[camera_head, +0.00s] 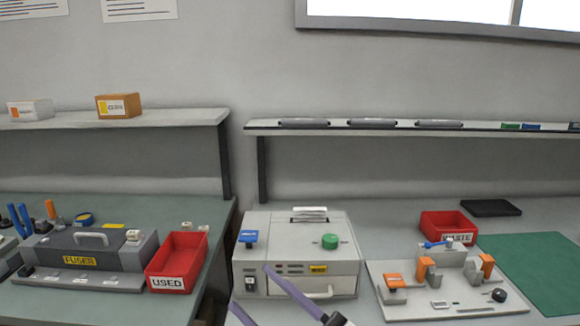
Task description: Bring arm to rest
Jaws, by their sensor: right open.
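My right gripper (250,287) shows at the bottom edge, low in front of the grey machine. Its two purple fingers point up and left and stand apart, with nothing between them. One finger overlaps the lower front of the grey machine (296,225) in the picture. I cannot tell whether it touches. The rest of my right arm is cut off by the picture edge. My left gripper is not in view.
The fixture plate (460,308) with orange clamps lies right of the machine. A red USED bin (203,248) and the FUSER unit (60,248) are left. A red WASTE bin (430,220) and green mat (540,270) are right. Shelves (490,126) hold grey cartridges (372,122).

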